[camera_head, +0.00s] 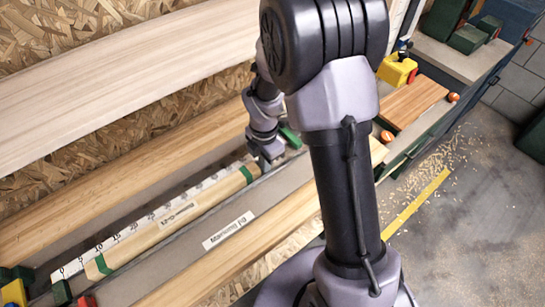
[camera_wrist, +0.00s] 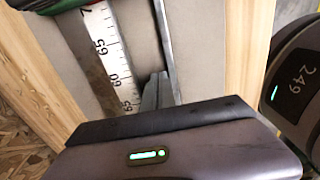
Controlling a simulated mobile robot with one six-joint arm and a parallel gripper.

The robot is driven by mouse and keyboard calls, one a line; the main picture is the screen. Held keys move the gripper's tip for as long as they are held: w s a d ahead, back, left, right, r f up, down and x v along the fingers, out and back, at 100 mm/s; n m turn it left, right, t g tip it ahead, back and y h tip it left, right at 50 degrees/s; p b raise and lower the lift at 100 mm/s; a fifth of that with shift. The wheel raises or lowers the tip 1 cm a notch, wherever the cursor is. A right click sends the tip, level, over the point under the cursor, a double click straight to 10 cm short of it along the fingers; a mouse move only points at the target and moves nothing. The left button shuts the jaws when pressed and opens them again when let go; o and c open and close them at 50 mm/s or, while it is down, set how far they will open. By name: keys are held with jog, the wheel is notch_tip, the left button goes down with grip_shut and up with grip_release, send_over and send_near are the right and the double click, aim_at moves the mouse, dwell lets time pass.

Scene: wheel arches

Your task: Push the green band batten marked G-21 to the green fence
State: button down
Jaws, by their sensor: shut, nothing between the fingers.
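A pale wooden batten (camera_head: 150,231) with a green band near each end lies along the white ruler in the head view. Its label is upside down and too small to read surely. My gripper (camera_head: 265,163) is shut and empty, low at the batten's upper right end; I cannot tell whether it touches. In the wrist view my gripper's fingers (camera_wrist: 157,92) are together beside the ruler, and no batten is clearly visible. A green block (camera_head: 290,136) stands beyond my gripper at the ruler's far end; I cannot tell surely whether it is the fence. My arm hides part of the bench.
The ruler (camera_wrist: 112,53) runs along the grey channel, between wooden boards. A labelled grey strip (camera_head: 229,230) lies in front of the batten. A yellow block (camera_head: 397,70) stands at upper right. Dark green and red pieces (camera_head: 88,302) sit at lower left.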

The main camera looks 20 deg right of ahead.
aim_at(244, 177)
jog(key=shift+s+a, duration=0.1)
jog(key=shift+a, duration=0.25)
jog(key=a, duration=0.2)
jog(key=s+a, duration=0.1)
jog(key=a, duration=0.1)
jog(key=s+a, duration=0.1)
jog(key=a, duration=0.1)
jog(key=shift+a, duration=0.2)
jog(key=shift+s, duration=0.1)
